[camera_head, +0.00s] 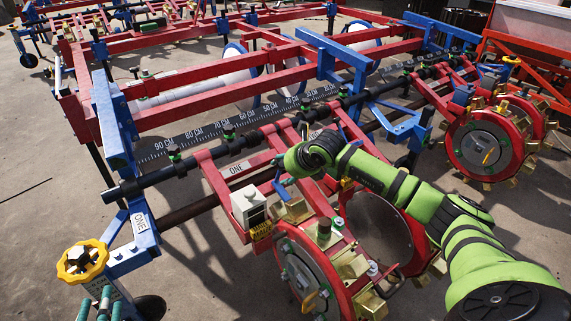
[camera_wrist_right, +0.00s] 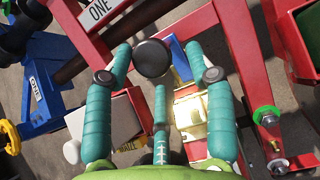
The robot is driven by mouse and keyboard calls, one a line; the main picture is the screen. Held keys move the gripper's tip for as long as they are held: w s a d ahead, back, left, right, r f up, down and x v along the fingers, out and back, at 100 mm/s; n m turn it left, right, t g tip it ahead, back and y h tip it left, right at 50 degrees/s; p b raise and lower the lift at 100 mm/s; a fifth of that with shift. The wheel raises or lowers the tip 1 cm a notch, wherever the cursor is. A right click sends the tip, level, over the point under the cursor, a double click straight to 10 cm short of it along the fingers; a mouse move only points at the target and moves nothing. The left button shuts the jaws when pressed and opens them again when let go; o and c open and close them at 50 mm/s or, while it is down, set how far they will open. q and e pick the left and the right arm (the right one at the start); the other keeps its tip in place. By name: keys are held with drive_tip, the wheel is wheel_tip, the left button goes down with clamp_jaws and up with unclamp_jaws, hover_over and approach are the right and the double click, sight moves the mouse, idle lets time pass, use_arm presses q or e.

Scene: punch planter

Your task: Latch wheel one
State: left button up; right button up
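Wheel one is the red punch wheel unit (camera_head: 318,268) with brass cups, its arm marked ONE (camera_head: 236,169), hung from the long dark bar. In the right wrist view, the ONE label (camera_wrist_right: 101,11) shows at top left. A black round knob (camera_wrist_right: 152,58) on a blue part (camera_wrist_right: 180,58) lies between the spread teal fingers of my right gripper (camera_wrist_right: 158,62). The gripper is open around the knob, with no clear contact. In the head view, my green right arm hides this gripper. My left gripper (camera_head: 100,304) shows only teal fingertips at the lower left.
A yellow knob (camera_head: 82,260) on a blue bracket (camera_head: 138,232) stands near my left gripper. A white box (camera_head: 249,206) sits beside wheel one. Another punch wheel (camera_head: 484,148) stands to the right. Bare floor (camera_head: 45,175) lies at the left.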

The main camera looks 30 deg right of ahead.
drive_tip(key=shift+w+d+r, duration=0.1)
drive_tip(key=shift+r, duration=0.3)
drive_tip(key=v, duration=1.1)
drive_tip(key=shift+s+r, duration=0.2)
drive_tip(key=shift+s, duration=0.2)
